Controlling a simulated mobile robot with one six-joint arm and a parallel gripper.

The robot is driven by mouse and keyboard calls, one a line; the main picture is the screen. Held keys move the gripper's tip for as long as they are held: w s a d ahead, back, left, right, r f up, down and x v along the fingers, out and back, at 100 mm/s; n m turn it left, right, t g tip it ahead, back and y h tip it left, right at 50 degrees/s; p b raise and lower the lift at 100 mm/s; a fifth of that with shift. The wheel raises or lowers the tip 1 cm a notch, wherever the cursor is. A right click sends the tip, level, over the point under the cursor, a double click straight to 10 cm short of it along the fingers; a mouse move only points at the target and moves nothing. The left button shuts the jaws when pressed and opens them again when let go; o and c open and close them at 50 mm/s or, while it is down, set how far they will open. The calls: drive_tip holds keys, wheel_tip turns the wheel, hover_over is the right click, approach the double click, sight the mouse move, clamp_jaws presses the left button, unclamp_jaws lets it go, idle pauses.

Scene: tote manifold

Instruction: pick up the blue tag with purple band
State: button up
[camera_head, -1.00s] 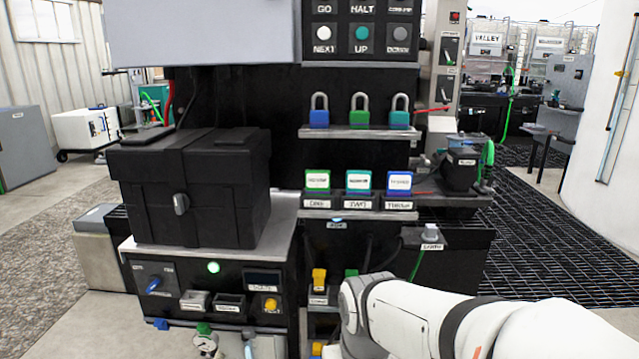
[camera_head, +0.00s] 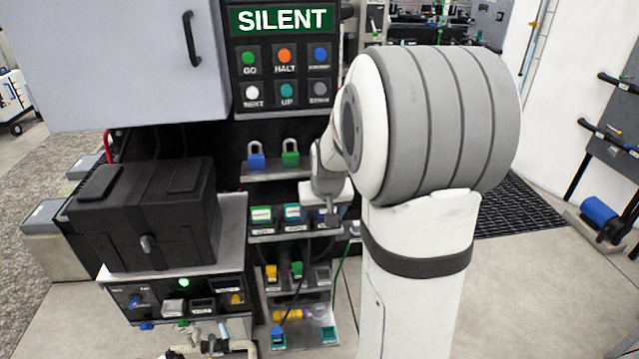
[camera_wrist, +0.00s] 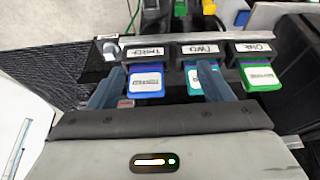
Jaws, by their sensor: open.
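The blue tag (camera_wrist: 146,82) with a white label stands in the slot marked THREE in the wrist view. My gripper (camera_wrist: 160,86) is open, one finger on each side of the blue tag, with the right finger overlapping the teal tag (camera_wrist: 194,79) in the view. I cannot tell whether a finger touches either tag. The green tag (camera_wrist: 261,76) is in slot ONE, to the right. In the head view my gripper (camera_head: 330,216) is at the right end of the tag shelf (camera_head: 264,239) and hides most of the blue tag.
Padlocks, blue (camera_head: 256,162) and green (camera_head: 290,159), stand on the shelf above. A black case (camera_head: 145,222) sits on the bench at left. A button panel (camera_head: 285,75) reading SILENT is above. Lower bins hold a yellow item (camera_head: 271,272) and a green item (camera_head: 297,269).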

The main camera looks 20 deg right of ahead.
wheel_tip(320, 180, up, 3)
drive_tip(key=w+d+p, duration=0.2)
drive_tip(key=shift+d+p+x, duration=0.2)
drive_tip(key=shift+p+x, duration=0.2)
drive_tip(key=shift+x, duration=0.9)
drive_tip(key=shift+d+p+x, duration=0.2)
drive_tip(key=shift+p+x, duration=0.2)
drive_tip(key=shift+x, duration=0.9)
drive_tip(key=shift+d+p+x, duration=0.15)
drive_tip(key=shift+p+x, duration=0.25)
drive_tip(key=shift+x, duration=0.9)
drive_tip(key=shift+w+r, duration=0.15)
drive_tip(key=shift+c, duration=0.2)
drive_tip(key=c, duration=1)
wheel_tip(320, 180, up, 18)
drive_tip(key=b, duration=0.2)
